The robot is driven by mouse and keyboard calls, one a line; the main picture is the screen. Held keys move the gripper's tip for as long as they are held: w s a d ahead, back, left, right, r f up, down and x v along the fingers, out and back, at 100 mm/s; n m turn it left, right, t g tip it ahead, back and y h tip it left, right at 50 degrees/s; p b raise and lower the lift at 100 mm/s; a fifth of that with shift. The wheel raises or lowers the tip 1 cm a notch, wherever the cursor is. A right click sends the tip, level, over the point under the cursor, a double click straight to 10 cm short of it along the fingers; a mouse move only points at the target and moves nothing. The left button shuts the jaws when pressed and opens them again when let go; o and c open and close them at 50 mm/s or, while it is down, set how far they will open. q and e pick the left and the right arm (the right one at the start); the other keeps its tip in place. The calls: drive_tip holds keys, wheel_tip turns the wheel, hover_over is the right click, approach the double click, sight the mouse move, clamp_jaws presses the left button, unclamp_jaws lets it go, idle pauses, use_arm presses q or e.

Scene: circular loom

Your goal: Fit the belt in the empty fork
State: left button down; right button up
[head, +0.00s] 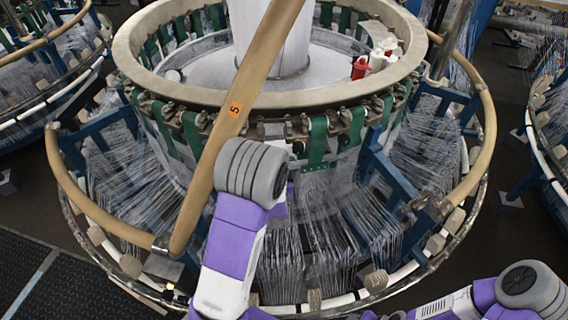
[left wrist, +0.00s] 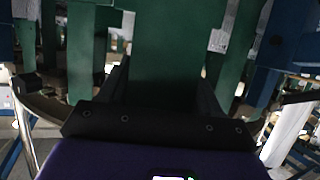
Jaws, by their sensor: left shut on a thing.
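In the left wrist view my left gripper (left wrist: 163,92) is shut on a wide dark green belt (left wrist: 165,45), which runs up out of the picture between the two black fingers. In the head view my left arm's grey wrist rises at the middle, against the loom's front, and hides the gripper and the held belt. Other green belts (head: 318,140) hang in a row below the pale ring (head: 300,99). Just above my wrist is a grey metal block (head: 270,130) with no green belt on it; I cannot tell if it is the empty fork. My right gripper is out of view.
A tan curved rail (head: 225,130) marked 5 crosses in front of the loom, close to my left wrist. Blue frames (head: 385,185) and fine threads (head: 330,225) fill the space below the ring. A red bottle (head: 360,68) stands inside the ring.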

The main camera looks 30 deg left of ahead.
use_arm(q)
drive_tip(key=shift+w+a+r+y, duration=0.25)
drive_tip(key=shift+w+a+y, duration=0.1)
drive_tip(key=shift+w, duration=0.1)
drive_tip(key=w+a, duration=0.3)
drive_tip(key=w, duration=0.2)
drive_tip(key=shift+w, duration=0.15)
drive_tip(key=shift+a, duration=0.1)
idle(0.5)
drive_tip(key=shift+w+a, duration=0.1)
idle(0.4)
drive_tip(key=shift+w+a+b, duration=0.35)
drive_tip(key=shift+w+b, duration=0.05)
drive_tip(key=shift+w, duration=0.25)
drive_tip(key=shift+w+a, duration=0.15)
drive_tip(key=shift+w, duration=0.05)
